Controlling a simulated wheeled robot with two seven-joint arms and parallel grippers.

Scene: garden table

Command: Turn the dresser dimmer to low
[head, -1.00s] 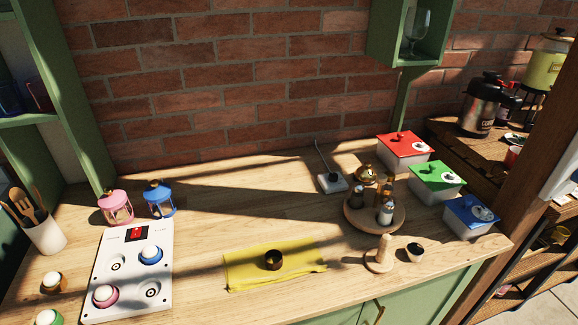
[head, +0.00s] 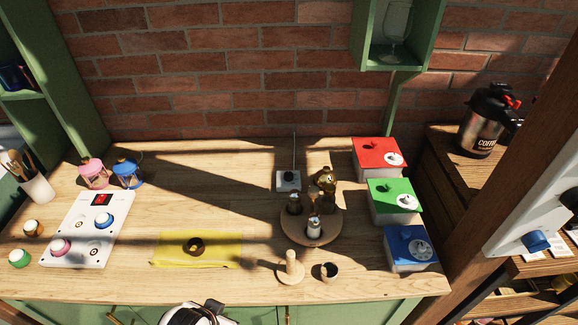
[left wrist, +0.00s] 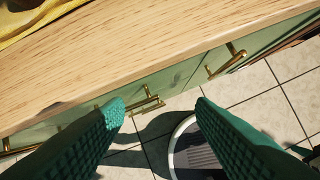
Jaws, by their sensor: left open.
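A small white box with a black knob, which looks like the dimmer (head: 288,181), sits on the wooden counter (head: 240,170) near the brick wall. A thin cord rises from it. Its knob setting is too small to read. My left gripper (left wrist: 160,104) shows in the left wrist view, with green fingers wide apart and nothing between them. It is at the counter's front edge, above the floor and drawer handles, away from the dimmer. My right gripper is in no view.
A round wooden stand (head: 296,233) with shakers is just in front of the dimmer. Lidded red (head: 378,160), green (head: 394,201) and blue (head: 408,250) boxes stand to the right. A yellow cloth (head: 222,250) and white button panel (head: 82,225) lie left. Counter left of the dimmer is clear.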

